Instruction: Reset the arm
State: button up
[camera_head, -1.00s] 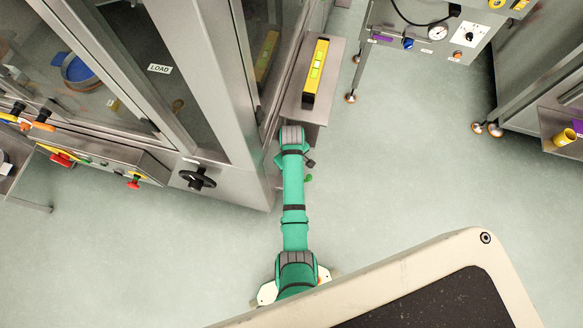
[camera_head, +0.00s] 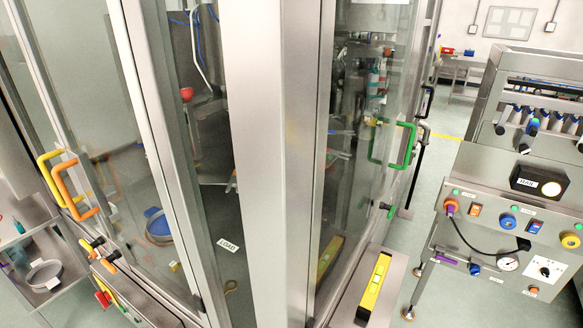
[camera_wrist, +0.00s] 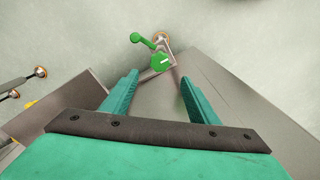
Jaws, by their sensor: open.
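My gripper (camera_wrist: 157,95) shows in the wrist view with its two green fingers apart and nothing between them. Beyond the fingertips there is a green knob (camera_wrist: 161,62) with a small green lever (camera_wrist: 143,41) beside it, close to a metal corner. The fingers look apart from the knob, though the exact distance is hard to tell. My arm and gripper are not visible in the head view.
A glass-walled metal cabinet (camera_head: 282,150) fills the middle of the head view, with a green door handle (camera_head: 408,145) and orange handle (camera_head: 75,190). A yellow level (camera_head: 374,283) lies on a side shelf (camera_head: 394,291).

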jog(key=s+a+f+m+t, duration=0.1)
jog(key=s+a+f+t, duration=0.3)
jog(key=s, duration=0.3)
jog(key=s+a+r+m+t+h, duration=0.1)
jog(key=s+a+r+t, duration=0.2)
jog(key=s+a+r, duration=0.35)
jog(key=s+a+r+t, duration=0.1)
jog(key=s+r, duration=0.3)
jog(key=r, duration=0.5)
jog(key=s+a+r+m+t, duration=0.1)
jog(key=s+r+t, duration=0.3)
jog(key=r, duration=0.5)
jog(key=s+a+r+m+t+y, duration=0.1)
jog(key=s+r+t, duration=0.2)
jog(key=s+r, duration=0.3)
notch_tip(320, 180, up, 4)
jog(key=shift+a+f, duration=0.1)
jog(key=shift+a, duration=0.25)
